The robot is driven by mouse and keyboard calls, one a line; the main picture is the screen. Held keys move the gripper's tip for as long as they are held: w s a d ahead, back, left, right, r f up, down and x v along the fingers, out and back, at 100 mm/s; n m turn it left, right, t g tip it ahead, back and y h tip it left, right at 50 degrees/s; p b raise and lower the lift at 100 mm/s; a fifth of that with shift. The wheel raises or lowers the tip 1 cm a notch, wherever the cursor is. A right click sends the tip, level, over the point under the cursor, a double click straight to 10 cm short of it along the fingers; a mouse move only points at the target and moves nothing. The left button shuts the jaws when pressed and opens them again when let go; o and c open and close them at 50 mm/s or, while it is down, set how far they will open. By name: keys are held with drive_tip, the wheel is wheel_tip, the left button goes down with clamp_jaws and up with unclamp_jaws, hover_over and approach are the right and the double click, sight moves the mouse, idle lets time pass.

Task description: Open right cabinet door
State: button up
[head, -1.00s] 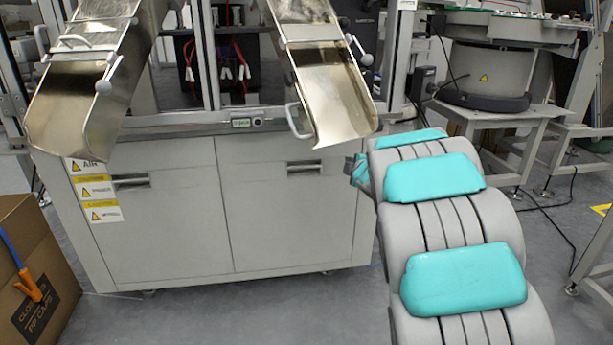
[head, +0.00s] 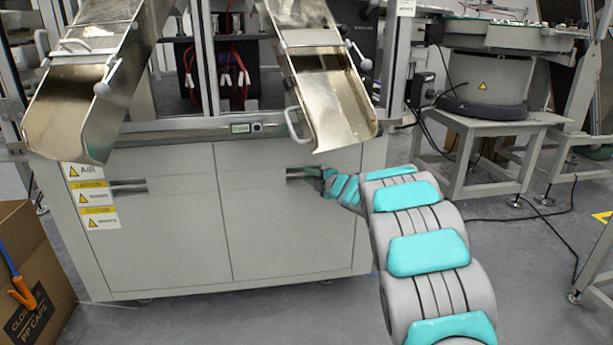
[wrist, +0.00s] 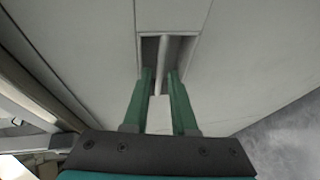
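The right cabinet door (head: 290,225) is a light grey panel, closed and level with the left door. Its handle (head: 295,174) is a bar in a recess at the door's top; in the wrist view the handle bar (wrist: 161,78) lies between my two green fingers. My gripper (wrist: 160,74) is open, with a gap between the fingers and its tips at the recess mouth. I cannot tell whether a finger touches the bar. In the head view my gripper (head: 318,176) is small and partly hidden at the right end of the handle.
The left cabinet door (head: 170,240) is closed. Two metal chutes (head: 335,115) overhang the cabinet top, one above the handle. A cardboard box (head: 40,260) stands at the lower left. A table with a bowl feeder (head: 480,85) stands at the right. Floor before the cabinet is clear.

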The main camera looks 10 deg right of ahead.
drive_tip(key=shift+x, duration=1.05)
drive_tip(key=shift+c, duration=0.2)
clamp_jaws()
idle(0.5)
